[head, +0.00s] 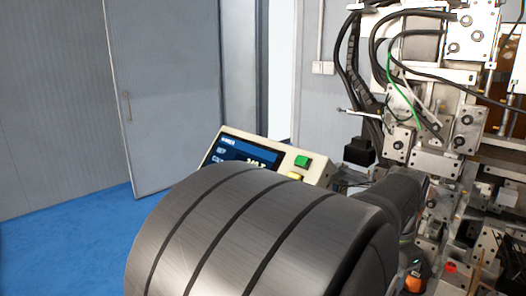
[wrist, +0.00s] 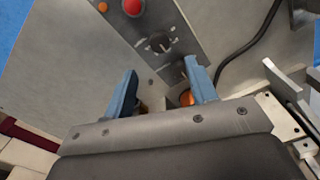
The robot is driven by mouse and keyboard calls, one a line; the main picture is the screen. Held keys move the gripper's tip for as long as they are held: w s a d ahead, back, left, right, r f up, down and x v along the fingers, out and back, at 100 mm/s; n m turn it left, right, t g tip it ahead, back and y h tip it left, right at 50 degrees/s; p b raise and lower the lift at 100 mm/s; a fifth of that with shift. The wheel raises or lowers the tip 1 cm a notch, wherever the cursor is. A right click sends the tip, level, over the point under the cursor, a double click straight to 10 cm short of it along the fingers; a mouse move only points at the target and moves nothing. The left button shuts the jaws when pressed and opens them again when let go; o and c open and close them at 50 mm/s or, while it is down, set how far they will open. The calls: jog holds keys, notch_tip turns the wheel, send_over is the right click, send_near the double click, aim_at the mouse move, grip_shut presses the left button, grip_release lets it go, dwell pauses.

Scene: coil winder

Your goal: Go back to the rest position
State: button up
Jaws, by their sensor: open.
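My gripper (wrist: 163,82) shows in the wrist view with its two blue fingers spread apart. I see nothing held between them. Behind the fingers is a grey panel (wrist: 70,62) with a dark control strip, which carries a red button (wrist: 133,7), an orange button (wrist: 103,7) and a black knob (wrist: 160,43). A copper-coloured round part (wrist: 186,98) shows partly behind the right finger. I cannot tell whether the fingers touch anything. In the head view my own large grey arm link fills the lower middle, and I cannot make out my gripper there.
The winding machine (head: 436,160) with brackets and cables (head: 372,85) stands at the right. A control box (head: 318,172) with a lit screen (head: 240,152) and green button (head: 302,161) stands behind my arm. Blue floor (head: 75,240) is open at the left. A black cable (wrist: 250,48) crosses the wrist view.

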notch_tip(320, 180, down, 9)
jog(key=shift+r, duration=0.1)
jog(key=shift+n, duration=0.4)
jog(key=n, duration=0.3)
jog(key=shift+n, duration=0.4)
jog(key=n, duration=0.4)
jog(key=shift+n, duration=0.3)
notch_tip(320, 180, up, 9)
jog(key=shift+o, duration=0.2)
